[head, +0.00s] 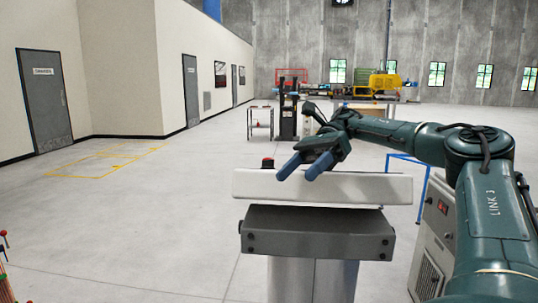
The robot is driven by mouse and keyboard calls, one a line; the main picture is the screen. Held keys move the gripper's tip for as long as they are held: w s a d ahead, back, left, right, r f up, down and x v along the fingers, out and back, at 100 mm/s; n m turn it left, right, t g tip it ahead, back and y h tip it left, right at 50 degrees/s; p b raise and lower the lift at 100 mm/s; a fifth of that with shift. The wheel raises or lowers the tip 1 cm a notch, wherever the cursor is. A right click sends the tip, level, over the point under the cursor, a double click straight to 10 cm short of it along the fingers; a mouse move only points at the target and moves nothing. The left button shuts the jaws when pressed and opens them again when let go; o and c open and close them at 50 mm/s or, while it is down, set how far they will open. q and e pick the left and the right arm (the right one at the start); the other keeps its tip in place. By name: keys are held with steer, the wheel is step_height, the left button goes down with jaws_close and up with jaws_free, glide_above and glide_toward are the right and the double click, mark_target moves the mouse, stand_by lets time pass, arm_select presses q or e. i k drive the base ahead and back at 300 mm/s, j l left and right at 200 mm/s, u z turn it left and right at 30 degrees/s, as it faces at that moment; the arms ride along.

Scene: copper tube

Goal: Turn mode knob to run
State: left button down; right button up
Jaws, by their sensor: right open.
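A control console with a white top panel (375,188) stands in front of me on a grey box and a metal pedestal. A red button (267,163) rises at the back left of the panel. My right gripper (296,173) is open and empty, with its two blue fingers apart. It appears in front of or over the middle of the white panel; I cannot tell whether it touches. I cannot make out the mode knob; the gripper and the panel's angle may hide it. My left gripper is not in view.
A grey cabinet (433,240) stands right of the console, partly behind my right arm. A blue frame (407,157) is behind it. A cart (260,122) and machines stand farther back. The floor to the left is clear, apart from red-knobbed levers (3,235) at the left edge.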

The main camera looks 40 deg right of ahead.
mark_target(267, 164)
steer(key=i+l, duration=0.25)
steer(key=l, duration=0.15)
steer(key=i+l, duration=0.2)
steer(key=l, duration=0.15)
steer(key=i+l, duration=0.25)
steer(key=l, duration=0.15)
